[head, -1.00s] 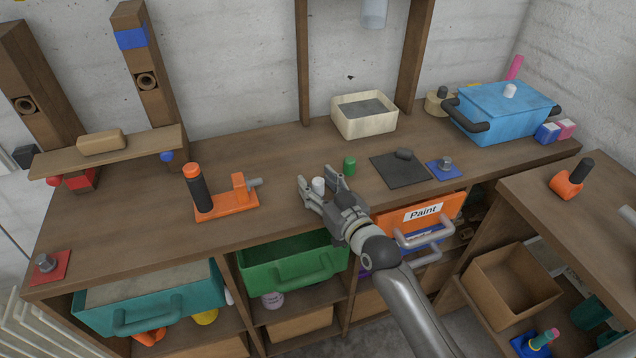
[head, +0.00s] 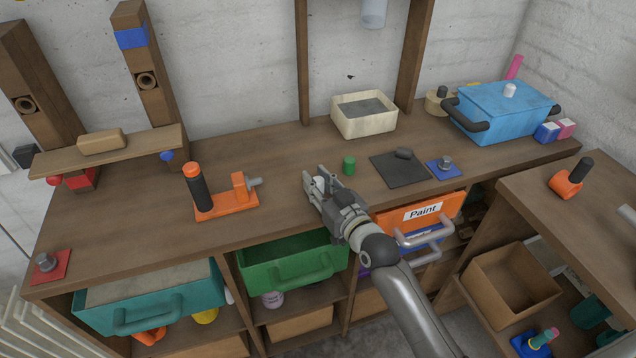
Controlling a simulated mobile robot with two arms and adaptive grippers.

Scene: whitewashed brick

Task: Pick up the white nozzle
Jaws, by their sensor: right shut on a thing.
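The white nozzle (head: 320,183) is at the front part of the wooden workbench (head: 290,160), between the fingers of my right gripper (head: 318,180). The gripper is shut on it, and the fingers and palm hide most of it. I cannot tell whether the nozzle still touches the bench top. My left gripper is not in view.
A green cylinder (head: 349,165) stands just right of the gripper. A dark mat (head: 397,170) lies to the right, a cream bin (head: 363,117) behind. Open drawers lie below the bench edge.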

